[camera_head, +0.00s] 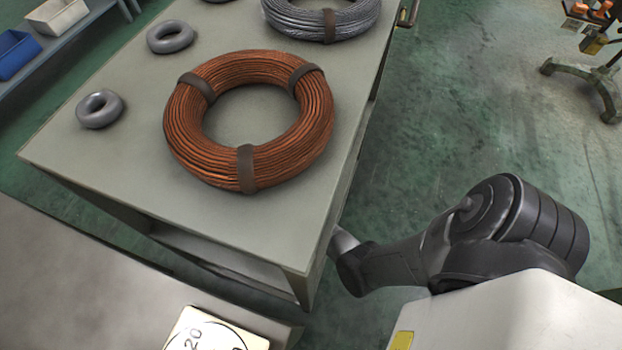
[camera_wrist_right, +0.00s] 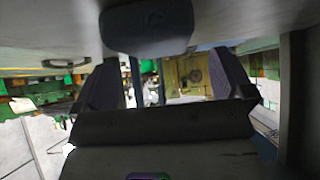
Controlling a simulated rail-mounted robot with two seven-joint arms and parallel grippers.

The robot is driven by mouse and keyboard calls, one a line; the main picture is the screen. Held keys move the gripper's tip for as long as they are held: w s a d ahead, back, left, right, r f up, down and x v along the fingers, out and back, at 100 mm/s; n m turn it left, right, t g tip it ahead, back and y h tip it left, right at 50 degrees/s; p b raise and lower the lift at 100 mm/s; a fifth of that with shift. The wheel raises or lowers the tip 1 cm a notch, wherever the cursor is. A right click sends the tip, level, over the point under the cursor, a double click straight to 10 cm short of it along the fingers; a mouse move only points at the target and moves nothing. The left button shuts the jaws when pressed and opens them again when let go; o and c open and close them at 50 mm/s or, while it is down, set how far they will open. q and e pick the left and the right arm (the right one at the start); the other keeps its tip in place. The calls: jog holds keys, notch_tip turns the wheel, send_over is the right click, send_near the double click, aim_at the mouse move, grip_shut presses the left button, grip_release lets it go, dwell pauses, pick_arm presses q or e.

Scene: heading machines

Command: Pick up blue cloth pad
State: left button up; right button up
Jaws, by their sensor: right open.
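I cannot make out a blue cloth pad in either view. In the head view my right arm reaches in from the lower right, and its far end passes out of sight by the table's right edge. My right gripper (camera_wrist_right: 165,82) shows in the right wrist view with its two dark fingers wide apart and nothing between them. My left gripper is in neither view.
A grey table (camera_head: 115,165) holds a copper wire coil (camera_head: 290,133), a steel wire coil (camera_head: 340,25) and small grey rings (camera_head: 99,109). A blue bin (camera_head: 15,55) sits upper left. A wheeled stand (camera_head: 590,82) is upper right. Green floor between is clear.

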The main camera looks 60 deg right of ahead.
jog(key=b+x, duration=0.1)
jog(key=x, duration=0.2)
jog(key=shift+d+f, duration=0.15)
jog(key=shift+d, duration=0.1)
jog(key=c, duration=1)
